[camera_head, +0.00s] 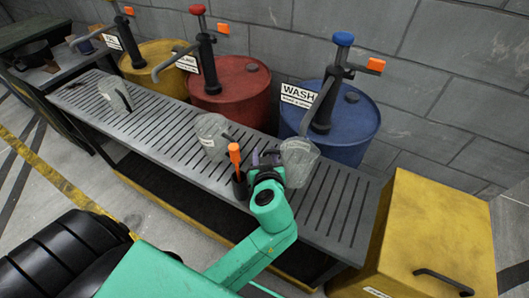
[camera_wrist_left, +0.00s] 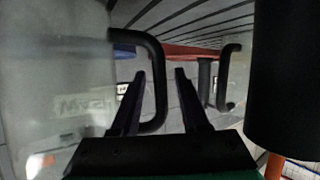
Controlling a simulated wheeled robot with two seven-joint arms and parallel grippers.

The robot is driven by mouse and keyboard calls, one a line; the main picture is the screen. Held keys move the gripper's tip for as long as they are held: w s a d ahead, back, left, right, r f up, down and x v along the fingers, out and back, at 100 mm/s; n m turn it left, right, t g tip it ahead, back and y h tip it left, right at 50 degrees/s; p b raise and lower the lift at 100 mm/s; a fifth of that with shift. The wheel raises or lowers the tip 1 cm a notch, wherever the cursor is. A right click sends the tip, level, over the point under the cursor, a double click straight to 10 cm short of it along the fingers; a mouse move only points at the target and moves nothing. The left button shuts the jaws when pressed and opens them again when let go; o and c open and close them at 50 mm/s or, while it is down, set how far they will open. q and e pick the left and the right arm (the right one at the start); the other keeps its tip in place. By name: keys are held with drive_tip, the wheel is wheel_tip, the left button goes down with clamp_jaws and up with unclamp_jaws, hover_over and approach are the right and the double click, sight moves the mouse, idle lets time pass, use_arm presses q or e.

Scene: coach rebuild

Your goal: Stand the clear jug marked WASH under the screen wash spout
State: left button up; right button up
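The clear jug marked WASH (camera_head: 300,163) stands on the slatted bench (camera_head: 343,205), in front of the blue drum (camera_head: 352,128). The WASH sign (camera_head: 299,96) hangs by that drum's pump, and its spout (camera_head: 312,118) slants down toward the jug's top. I cannot tell whether the jug is directly beneath the spout tip. My left gripper (camera_head: 267,158) is at the jug's left side. In the left wrist view the jug (camera_wrist_left: 60,100) fills the left, and its black handle (camera_wrist_left: 157,75) lies between my spread fingers (camera_wrist_left: 160,75), with gaps showing. My right gripper is not seen.
Another clear jug (camera_head: 212,134) stands left of my gripper; a third (camera_head: 115,95) is farther left. A black item with an orange top (camera_head: 235,155) stands close beside my gripper. Red (camera_head: 230,88) and yellow (camera_head: 158,62) drums line the wall. A yellow box (camera_head: 432,235) is at right.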

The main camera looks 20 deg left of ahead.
sight(287, 164)
use_arm(q)
drive_tip(key=shift+a+f, duration=0.1)
drive_tip(key=v, duration=1.2)
drive_tip(key=shift+b, duration=0.45)
drive_tip(key=shift+w, duration=0.1)
